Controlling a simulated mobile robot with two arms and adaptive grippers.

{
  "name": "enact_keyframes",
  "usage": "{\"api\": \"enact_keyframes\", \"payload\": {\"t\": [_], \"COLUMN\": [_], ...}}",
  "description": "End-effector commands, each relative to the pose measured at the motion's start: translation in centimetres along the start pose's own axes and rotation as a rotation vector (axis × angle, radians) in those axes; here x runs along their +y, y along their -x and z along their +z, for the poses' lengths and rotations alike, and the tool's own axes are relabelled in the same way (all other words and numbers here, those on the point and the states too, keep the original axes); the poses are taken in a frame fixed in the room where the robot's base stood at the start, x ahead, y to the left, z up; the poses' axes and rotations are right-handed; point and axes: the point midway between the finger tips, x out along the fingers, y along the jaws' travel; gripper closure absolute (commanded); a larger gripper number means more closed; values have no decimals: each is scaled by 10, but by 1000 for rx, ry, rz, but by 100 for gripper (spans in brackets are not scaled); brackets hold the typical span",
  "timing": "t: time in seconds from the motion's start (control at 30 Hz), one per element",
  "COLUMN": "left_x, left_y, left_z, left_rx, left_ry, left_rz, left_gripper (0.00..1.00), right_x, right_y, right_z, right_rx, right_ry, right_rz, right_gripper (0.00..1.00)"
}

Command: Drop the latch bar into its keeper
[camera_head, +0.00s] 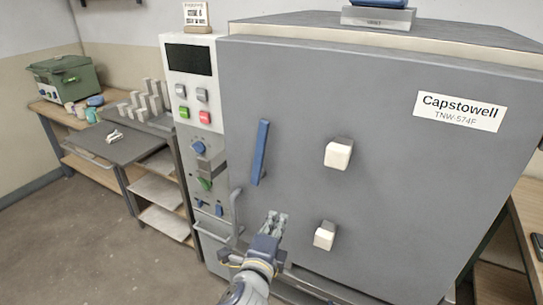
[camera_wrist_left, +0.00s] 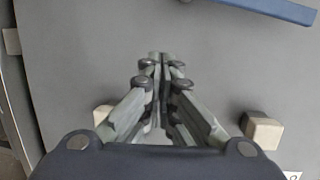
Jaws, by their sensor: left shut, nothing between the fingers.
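The latch bar looks to be the blue bar (camera_head: 263,152) on the grey kiln door (camera_head: 300,100). It stands nearly upright, leaning slightly, near the door's left edge. Part of a blue bar also shows at the top right of the left wrist view (camera_wrist_left: 265,8). I cannot make out the keeper for certain. My left gripper (camera_head: 277,220) is in front of the lower door, below and slightly right of the bar and apart from it. Its fingers (camera_wrist_left: 160,60) are shut and empty. My right gripper is not in view.
Two pale blocks (camera_head: 338,154) (camera_head: 324,236) stick out from the door right of my gripper. A grey curved handle (camera_head: 236,210) stands left of it. A control panel (camera_head: 194,85) with buttons is further left. A shelf bench (camera_head: 120,145) stands beyond.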

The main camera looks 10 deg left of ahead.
Motion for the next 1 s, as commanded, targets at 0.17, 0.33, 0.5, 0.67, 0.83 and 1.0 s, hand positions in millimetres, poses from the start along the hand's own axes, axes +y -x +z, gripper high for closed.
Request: {"api": "enact_keyframes", "payload": {"t": [0.17,0.33,0.5,0.67,0.83,1.0], "left_x": [-74,-99,-101,-101,-103,-109], "left_y": [24,34,35,35,27,4], "left_z": [1,2,3,3,3,3], "left_rx": [-15,-26,-28,-27,-28,-29], "left_ry": [-74,-102,-104,-103,-104,-103], "left_rz": [-127,-171,-176,-175,-175,-175], "left_gripper": [100,100,100,100,100,100], "right_x": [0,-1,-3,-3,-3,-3], "right_y": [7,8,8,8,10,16], "right_z": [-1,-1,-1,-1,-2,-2], "right_rx": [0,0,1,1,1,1], "right_ry": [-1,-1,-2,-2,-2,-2], "right_rz": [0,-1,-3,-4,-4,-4], "right_gripper": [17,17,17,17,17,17]}}
